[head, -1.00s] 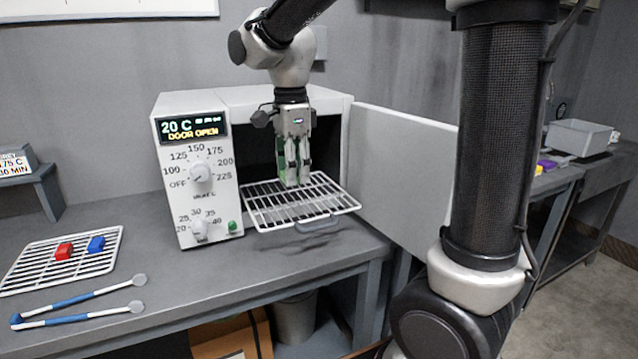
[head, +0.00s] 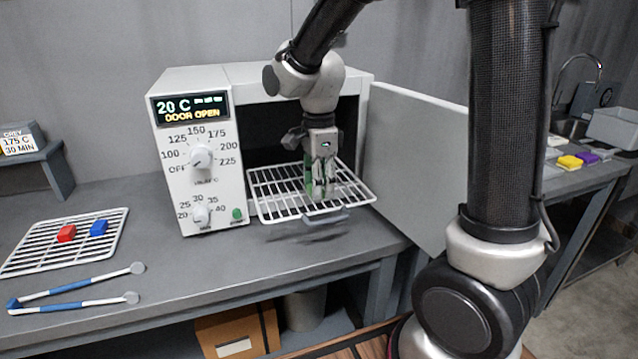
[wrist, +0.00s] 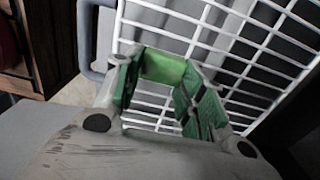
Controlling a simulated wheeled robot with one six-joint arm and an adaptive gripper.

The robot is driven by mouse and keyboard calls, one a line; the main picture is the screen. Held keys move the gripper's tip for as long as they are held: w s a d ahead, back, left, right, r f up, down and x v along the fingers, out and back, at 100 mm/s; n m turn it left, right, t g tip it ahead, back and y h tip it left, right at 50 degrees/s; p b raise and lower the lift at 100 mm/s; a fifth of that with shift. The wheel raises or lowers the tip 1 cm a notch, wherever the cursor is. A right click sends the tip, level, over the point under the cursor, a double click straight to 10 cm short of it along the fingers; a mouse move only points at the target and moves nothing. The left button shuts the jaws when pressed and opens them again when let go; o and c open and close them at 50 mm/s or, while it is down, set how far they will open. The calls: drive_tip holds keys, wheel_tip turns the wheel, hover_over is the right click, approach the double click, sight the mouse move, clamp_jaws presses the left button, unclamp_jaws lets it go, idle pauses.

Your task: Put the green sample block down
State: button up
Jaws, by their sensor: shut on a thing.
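My gripper (head: 320,193) points down over the front part of the oven's pulled-out wire rack (head: 283,209), in the head view. It is shut on the green sample block (wrist: 165,68), which shows bright green between the fingertips in the wrist view. The fingers hide most of the block in the head view. The rack's bars lie below the block in the wrist view; I cannot tell whether the block touches them. The oven (head: 196,187) has its door (head: 415,165) open, and its display reads 20 C, DOOR OPEN.
A second wire rack (head: 25,262) on the bench at left holds a red block (head: 66,233) and a blue block (head: 98,228). The right bench holds yellow and purple items (head: 570,162) and a grey bin (head: 612,127).

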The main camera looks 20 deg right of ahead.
drive_tip(key=shift+f, duration=0.15)
drive_tip(key=o, duration=1)
wheel_tip(320, 180, up, 12)
drive_tip(key=shift+r, duration=0.15)
